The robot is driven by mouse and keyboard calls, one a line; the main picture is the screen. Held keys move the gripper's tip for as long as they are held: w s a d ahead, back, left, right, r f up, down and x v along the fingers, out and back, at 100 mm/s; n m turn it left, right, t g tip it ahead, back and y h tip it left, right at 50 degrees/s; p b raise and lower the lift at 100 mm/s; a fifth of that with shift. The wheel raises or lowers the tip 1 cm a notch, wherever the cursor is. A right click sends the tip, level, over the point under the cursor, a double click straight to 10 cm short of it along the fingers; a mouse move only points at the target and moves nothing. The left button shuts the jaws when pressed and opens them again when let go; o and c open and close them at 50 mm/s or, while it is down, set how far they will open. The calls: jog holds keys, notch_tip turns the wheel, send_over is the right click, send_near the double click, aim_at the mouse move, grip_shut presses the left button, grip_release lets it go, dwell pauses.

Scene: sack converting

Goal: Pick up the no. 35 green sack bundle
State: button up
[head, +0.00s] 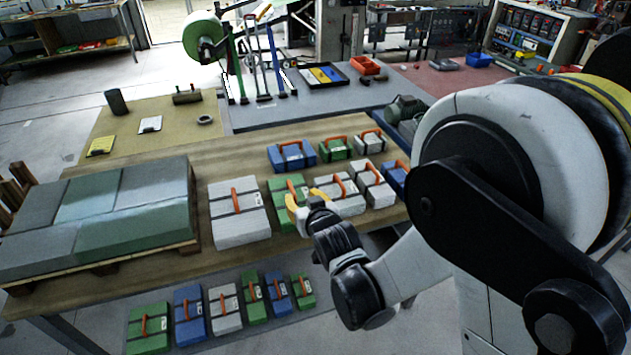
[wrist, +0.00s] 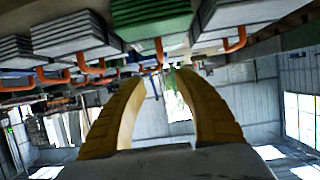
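Several green sack bundles with orange handles are in the head view; their number labels are too small to read, so I cannot tell which is no. 35. One green bundle (head: 283,187) lies on the wooden table, partly hidden behind my gripper (head: 303,203). Others are a small green bundle (head: 335,150) farther back and some on the lower shelf, such as the large green one (head: 147,330). In the wrist view, whose picture is upside down, my yellow fingers (wrist: 159,76) are apart and empty. A green bundle (wrist: 150,18) with its orange handle shows just beyond them.
A large white bundle (head: 238,222) lies left of the green one, and a white bundle (head: 340,195) lies close on its right. Blue (head: 291,157) and other bundles crowd behind. A loaded pallet (head: 100,210) fills the table's left end.

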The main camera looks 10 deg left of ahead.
aim_at(292, 189)
jog(key=shift+w+a+f, duration=0.3)
jog(key=shift+a+f, duration=0.05)
jog(key=shift+f, duration=0.1)
jog(key=b+x, duration=0.1)
jog(key=x, duration=0.4)
jog(key=b+x, duration=0.2)
jog(key=x, duration=0.3)
jog(key=shift+a+f, duration=0.1)
grip_shut()
